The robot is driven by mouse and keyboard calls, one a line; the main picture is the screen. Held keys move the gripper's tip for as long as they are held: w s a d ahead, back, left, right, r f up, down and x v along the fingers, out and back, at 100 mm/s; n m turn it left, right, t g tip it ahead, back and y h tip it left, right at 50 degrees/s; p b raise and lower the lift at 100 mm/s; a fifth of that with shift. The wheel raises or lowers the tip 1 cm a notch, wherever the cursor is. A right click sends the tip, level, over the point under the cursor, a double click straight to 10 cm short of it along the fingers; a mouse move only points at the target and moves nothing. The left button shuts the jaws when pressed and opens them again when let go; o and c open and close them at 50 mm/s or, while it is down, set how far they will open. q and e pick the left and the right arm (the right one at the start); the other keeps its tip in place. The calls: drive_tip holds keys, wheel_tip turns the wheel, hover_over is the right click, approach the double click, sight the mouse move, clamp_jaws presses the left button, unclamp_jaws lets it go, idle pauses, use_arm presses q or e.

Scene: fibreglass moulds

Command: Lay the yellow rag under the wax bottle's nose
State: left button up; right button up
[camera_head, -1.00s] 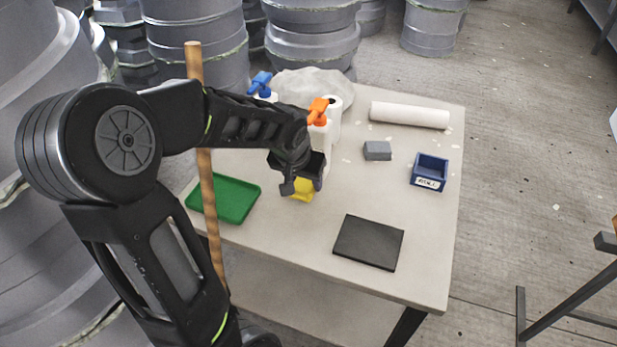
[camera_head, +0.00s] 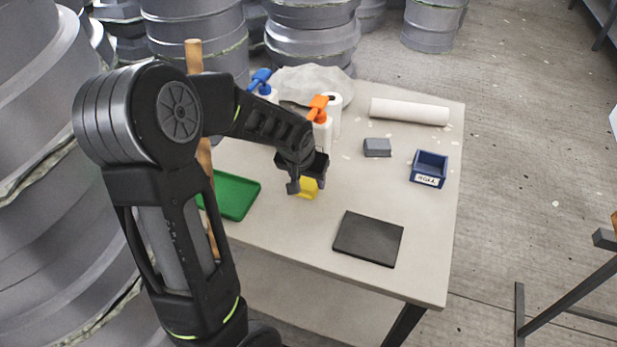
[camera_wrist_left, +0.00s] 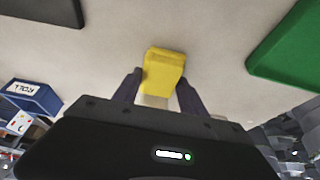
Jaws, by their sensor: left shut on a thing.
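The yellow rag (camera_head: 308,187) is a small folded block at the tips of my left gripper (camera_head: 306,178). In the left wrist view the rag (camera_wrist_left: 163,71) sits between the two fingers of the left gripper (camera_wrist_left: 160,90), which is shut on it. Whether it touches the table cannot be told. Two pump bottles stand just behind the gripper: one with an orange head (camera_head: 319,108) and one with a blue head (camera_head: 262,80). Which is the wax bottle I cannot tell. The orange-headed bottle's lower part is partly hidden by my left arm. My right gripper is not in view.
The table (camera_head: 300,247) holds a green tray (camera_head: 236,196), a black slab (camera_head: 368,239), a grey block (camera_head: 377,148), a blue labelled box (camera_head: 429,168) and a white roll (camera_head: 409,113). A wooden pole (camera_head: 205,155) stands at the left. The table's front middle is clear.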

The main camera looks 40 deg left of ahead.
use_arm(q)
drive_tip(key=shift+f, duration=0.1)
drive_tip(key=o, duration=0.9)
drive_tip(key=shift+f, duration=0.1)
drive_tip(key=o, duration=0.4)
drive_tip(key=shift+o, duration=0.2)
drive_tip(key=shift+r, duration=0.4)
drive_tip(key=v, duration=1.1)
drive_tip(key=shift+r+p, duration=0.3)
drive_tip(key=shift+p, duration=0.05)
drive_tip(key=shift+s, duration=0.15)
